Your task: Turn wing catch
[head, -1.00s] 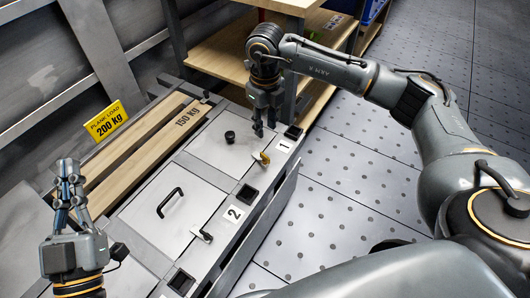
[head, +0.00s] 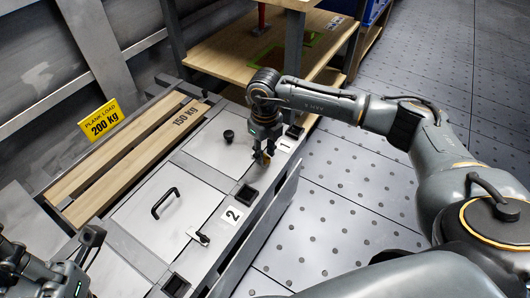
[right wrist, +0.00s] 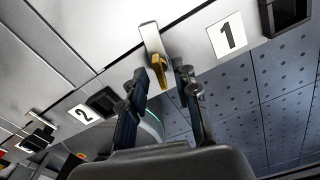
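The wing catch (right wrist: 160,69) is a small yellow-brass wing on a pale metal plate, beside the label 1. It also shows in the head view (head: 264,157), partly hidden by my right gripper. My right gripper (head: 262,150) points down over it. In the right wrist view its two fingers (right wrist: 168,77) are apart, with the wing just ahead of and between their tips; contact cannot be made out. My left gripper (head: 88,244) is at the lower left, partly cut off by the frame, away from the catch; its finger opening is unclear.
The lid by label 1 has a black knob (head: 229,136). The lid by label 2 has a black handle (head: 166,203) and a metal catch (head: 198,236). Wooden planks (head: 130,155) lie left. A wooden shelf (head: 235,50) stands behind. Perforated floor (head: 345,190) is clear at right.

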